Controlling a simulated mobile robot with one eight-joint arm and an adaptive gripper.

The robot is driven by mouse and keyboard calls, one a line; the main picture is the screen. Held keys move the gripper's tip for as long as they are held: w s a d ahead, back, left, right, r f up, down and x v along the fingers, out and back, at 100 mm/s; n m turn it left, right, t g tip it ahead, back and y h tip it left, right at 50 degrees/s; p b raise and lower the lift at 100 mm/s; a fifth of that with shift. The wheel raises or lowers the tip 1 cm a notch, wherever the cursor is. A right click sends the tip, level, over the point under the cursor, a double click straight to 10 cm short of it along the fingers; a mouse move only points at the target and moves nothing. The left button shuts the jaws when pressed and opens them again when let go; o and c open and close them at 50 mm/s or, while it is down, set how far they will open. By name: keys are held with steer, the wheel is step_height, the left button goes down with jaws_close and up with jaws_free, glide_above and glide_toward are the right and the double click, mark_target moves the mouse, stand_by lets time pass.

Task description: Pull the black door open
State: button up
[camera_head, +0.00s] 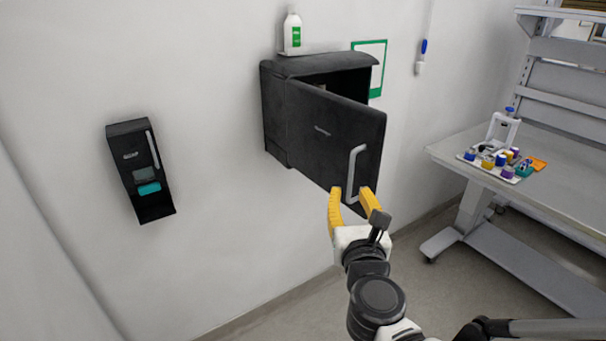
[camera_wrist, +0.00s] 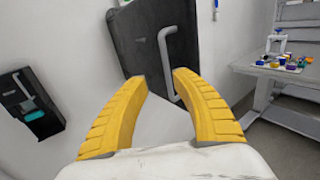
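The black door (camera_head: 325,135) belongs to a black wall cabinet (camera_head: 272,110) and stands partly open, swung out from the wall on its left side. It carries a pale bent bar handle (camera_head: 353,175) near its right edge. The door (camera_wrist: 140,40) and handle (camera_wrist: 163,60) also show in the wrist view, ahead of my fingers. The cabinet's inside is mostly hidden.
A smaller black dispenser (camera_head: 140,172) hangs on the wall at left. A grey workbench (camera_head: 560,185) with a tray of small coloured items (camera_head: 500,160) stands at right. Open floor lies between wall and bench.

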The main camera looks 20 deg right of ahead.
steer(key=shift+v, duration=2.2)
steer(key=w+a+f+n+g+y+b, duration=0.15)
steer(key=a+n+y, duration=0.4)
steer(key=n, duration=0.75)
steer(key=a+f+n+g+y+b, duration=0.15)
steer(key=a+n+y, duration=0.4)
steer(key=n, duration=0.75)
steer(key=s+d+f+n+g+h+b, duration=0.2)
steer(key=s+d+f+n+g+h, duration=0.4)
steer(key=s+f+n, duration=0.3)
step_height(320, 180, down, 2)
steer(key=d+n+g, duration=0.1)
steer(key=n, duration=0.3)
steer(key=shift+s+f, duration=0.25)
